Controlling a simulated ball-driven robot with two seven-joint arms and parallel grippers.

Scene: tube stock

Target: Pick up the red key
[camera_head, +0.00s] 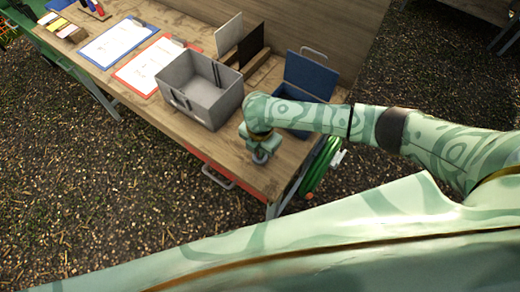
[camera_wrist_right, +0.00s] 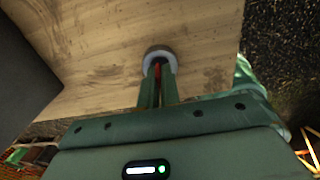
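The red key shows only as a thin red sliver (camera_wrist_right: 158,69) between my right fingertips in the right wrist view. My right gripper (camera_wrist_right: 158,82) has its fingers close together on either side of it, pointing down at the bench. A small grey round holder or ring (camera_wrist_right: 160,50) surrounds the fingertips. In the head view my right gripper (camera_head: 262,155) is low over the bench's near right corner, and the key is hidden there. My left gripper is not in view.
A grey open bin (camera_head: 200,92) stands left of my right gripper on the wooden bench (camera_head: 225,150). A blue open box (camera_head: 305,75) stands behind my right arm. Clipboards (camera_head: 118,42) lie farther left. A green hose coil (camera_head: 322,165) hangs at the bench end.

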